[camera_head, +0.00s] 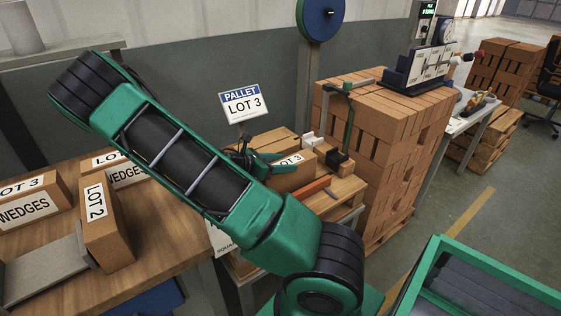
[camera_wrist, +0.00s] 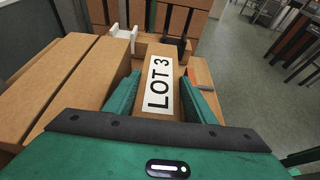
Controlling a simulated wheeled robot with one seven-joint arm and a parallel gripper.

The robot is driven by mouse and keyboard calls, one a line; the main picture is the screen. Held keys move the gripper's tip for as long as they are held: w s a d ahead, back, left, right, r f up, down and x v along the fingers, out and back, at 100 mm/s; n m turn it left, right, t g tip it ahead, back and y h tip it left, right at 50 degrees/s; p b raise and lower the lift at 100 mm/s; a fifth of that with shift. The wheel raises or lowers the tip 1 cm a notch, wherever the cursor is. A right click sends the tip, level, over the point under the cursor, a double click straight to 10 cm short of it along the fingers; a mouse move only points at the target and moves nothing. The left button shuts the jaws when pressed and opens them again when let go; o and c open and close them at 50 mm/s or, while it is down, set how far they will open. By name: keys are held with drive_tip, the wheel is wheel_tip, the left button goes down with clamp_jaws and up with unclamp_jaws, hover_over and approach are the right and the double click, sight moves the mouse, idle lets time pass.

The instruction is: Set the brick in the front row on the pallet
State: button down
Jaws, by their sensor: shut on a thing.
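A tan brick (camera_head: 294,181) with a LOT 3 label sits between the fingers of my gripper (camera_wrist: 164,93), which is shut on it. In the wrist view the held brick (camera_wrist: 153,57) points away from me, label up. It is over the front part of the pallet (camera_head: 347,188), beside tan bricks (camera_head: 268,143) lying to its left in the wrist view (camera_wrist: 75,62). I cannot tell whether its underside touches the pallet.
A PALLET LOT 3 sign (camera_head: 240,104) stands behind. A tall brick stack (camera_head: 390,125) rises right of the pallet. A wooden table (camera_head: 160,226) at left holds labelled bricks, including a LOT 2 brick (camera_head: 105,225), and a grey plate (camera_head: 45,272). The floor at right is partly open.

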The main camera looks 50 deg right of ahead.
drive_tip(key=c, duration=0.8)
unclamp_jaws()
drive_tip(key=shift+f, duration=0.1)
drive_tip(key=v, duration=1.1)
drive_tip(key=s+a+r+m+t+y, duration=0.1)
drive_tip(key=s+a+r+m+y, duration=0.2)
drive_tip(key=s+m, duration=0.4)
drive_tip(key=s+a+r+m+t+y, duration=0.1)
drive_tip(key=s+a+r+m+y, duration=0.3)
drive_tip(key=s+m+y, duration=0.2)
drive_tip(key=s+a+r+m+t+y, duration=0.1)
drive_tip(key=s+a+r+m+y, duration=0.3)
drive_tip(key=s+m, duration=0.4)
drive_tip(key=shift+s+r+m, duration=0.15)
drive_tip(key=shift+s+m, duration=0.25)
drive_tip(key=shift+s, duration=0.55)
